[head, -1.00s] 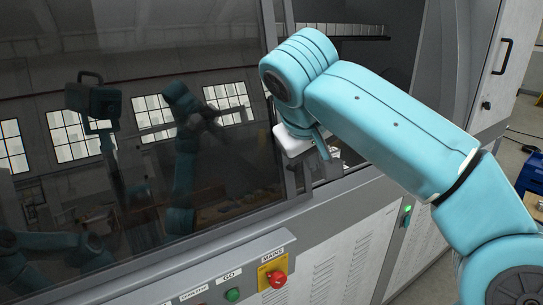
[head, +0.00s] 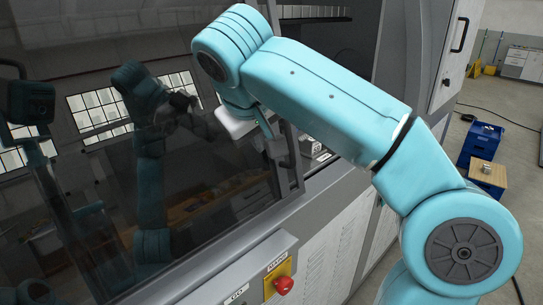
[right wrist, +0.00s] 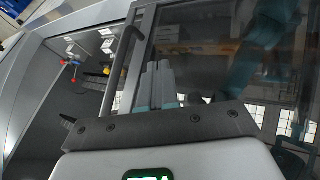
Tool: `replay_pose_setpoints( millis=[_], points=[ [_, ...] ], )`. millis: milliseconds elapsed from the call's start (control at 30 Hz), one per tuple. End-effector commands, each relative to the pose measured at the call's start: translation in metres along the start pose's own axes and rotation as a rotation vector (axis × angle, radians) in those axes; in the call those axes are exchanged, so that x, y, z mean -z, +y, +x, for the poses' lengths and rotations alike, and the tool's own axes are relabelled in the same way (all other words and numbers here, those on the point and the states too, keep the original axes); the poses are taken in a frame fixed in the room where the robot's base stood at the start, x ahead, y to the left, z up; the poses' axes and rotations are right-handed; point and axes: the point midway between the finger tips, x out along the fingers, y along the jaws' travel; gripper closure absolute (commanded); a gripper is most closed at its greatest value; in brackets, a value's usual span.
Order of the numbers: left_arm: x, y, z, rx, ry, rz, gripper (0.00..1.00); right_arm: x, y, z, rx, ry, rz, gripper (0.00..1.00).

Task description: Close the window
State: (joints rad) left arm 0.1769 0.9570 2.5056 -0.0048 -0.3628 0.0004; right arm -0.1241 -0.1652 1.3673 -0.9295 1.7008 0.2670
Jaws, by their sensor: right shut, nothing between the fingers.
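The window is a dark, reflective glass pane (head: 215,190) in a grey frame on the machine front. A gap on the right of its frame edge shows the machine's interior (head: 312,150), so it stands partly open. My right gripper (head: 277,150) is at the right part of the pane, beside the frame edge, partly hidden by my arm. In the right wrist view its fingers (right wrist: 158,85) are shut and empty, in front of the glass next to an upright bar (right wrist: 120,65). I cannot tell whether they touch it. My left gripper is not in view.
A control panel with a red knob (head: 283,285) sits below the window. The interior (right wrist: 75,85) holds small coloured parts.

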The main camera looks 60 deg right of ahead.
Motion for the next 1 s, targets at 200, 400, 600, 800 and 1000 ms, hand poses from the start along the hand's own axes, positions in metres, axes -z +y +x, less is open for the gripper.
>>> replay_pose_setpoints(
  millis=[200,400,600,800,1000],
  points=[
    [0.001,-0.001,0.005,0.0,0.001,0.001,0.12,-0.006,0.002,0.032,-0.005,-0.007,0.001,1.0],
    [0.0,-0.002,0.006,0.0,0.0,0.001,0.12,-0.008,0.003,0.075,-0.004,-0.008,0.002,1.0],
    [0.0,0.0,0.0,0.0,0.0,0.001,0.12,-0.007,0.015,0.104,-0.003,-0.006,0.005,1.0],
    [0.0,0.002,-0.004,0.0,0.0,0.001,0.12,-0.007,0.029,0.117,0.0,-0.003,0.0,1.0],
    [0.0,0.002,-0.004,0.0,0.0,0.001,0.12,-0.006,0.032,0.12,0.0,-0.001,-0.001,1.0]
  ],
)
